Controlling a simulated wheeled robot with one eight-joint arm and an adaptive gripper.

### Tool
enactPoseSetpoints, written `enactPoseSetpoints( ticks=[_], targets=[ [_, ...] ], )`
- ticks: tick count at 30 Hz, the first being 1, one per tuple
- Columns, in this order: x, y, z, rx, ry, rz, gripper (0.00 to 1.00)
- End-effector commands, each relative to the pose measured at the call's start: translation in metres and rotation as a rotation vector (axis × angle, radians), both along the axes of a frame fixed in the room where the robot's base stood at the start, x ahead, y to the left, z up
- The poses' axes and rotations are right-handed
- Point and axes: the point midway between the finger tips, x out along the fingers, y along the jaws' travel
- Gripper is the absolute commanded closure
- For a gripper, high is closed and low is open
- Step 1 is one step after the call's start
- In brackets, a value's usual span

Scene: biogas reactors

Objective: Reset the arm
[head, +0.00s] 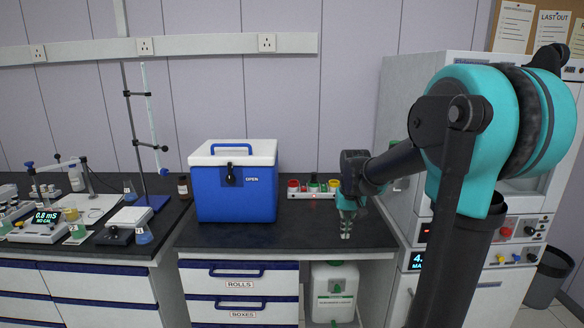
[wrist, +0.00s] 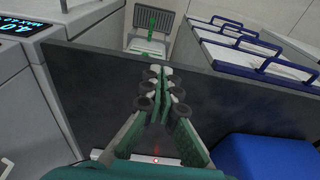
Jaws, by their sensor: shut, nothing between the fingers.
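My gripper (head: 346,232) hangs at the end of my teal and black arm, in front of the right part of the dark bench top in the head view. Its fingers point down and are closed together with nothing between them. In the wrist view my gripper (wrist: 160,75) shows with its green fingers meeting near the middle, over the dark bench surface. The arm reaches in from the right of the head view, bent at a large teal joint.
A blue cool box (head: 237,195) with a white lid stands left of my gripper on the dark bench (head: 282,232). A rack of coloured caps (head: 314,189) lies behind. A white jug (head: 334,292) stands below the bench. White cabinets (head: 513,275) stand at right.

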Motion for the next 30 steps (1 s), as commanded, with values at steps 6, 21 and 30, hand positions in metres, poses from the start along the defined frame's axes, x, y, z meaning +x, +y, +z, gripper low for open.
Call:
enactPoseSetpoints(
  ticks=[6,21,30],
  targets=[
    [-0.097,-0.012,-0.049,0.000,-0.102,-0.002,1.00],
    [-0.206,-0.020,-0.115,-0.004,-0.227,-0.002,1.00],
    [-0.206,-0.020,-0.114,-0.004,-0.226,-0.002,1.00]
  ],
)
